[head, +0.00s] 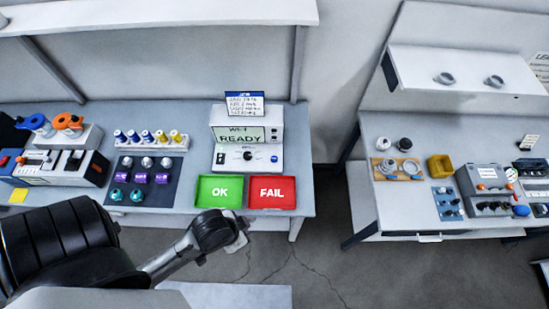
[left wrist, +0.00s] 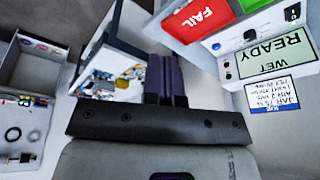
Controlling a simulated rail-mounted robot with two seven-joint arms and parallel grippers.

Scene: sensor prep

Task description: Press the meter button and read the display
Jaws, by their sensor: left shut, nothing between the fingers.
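The meter (head: 219,153) is a white box at the back of the left bench. Its pale green display (head: 240,135) reads "WET READY". A dark knob (head: 248,155) and a small blue button (head: 274,158) sit on its front panel. My left gripper (head: 240,243) is shut and empty, in front of the bench edge and below the FAIL tray, apart from the meter. In the left wrist view its fingers (left wrist: 166,82) are together, and the display (left wrist: 275,54) appears upside down to their right.
The green OK tray (head: 219,191) and red FAIL tray (head: 272,192) lie in front of the meter. A card (head: 244,104) stands behind it. Sensor vials (head: 147,137) and a dark mat with several capped bottles (head: 122,178) are to the left. A second bench (head: 400,205) stands right, across a floor gap.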

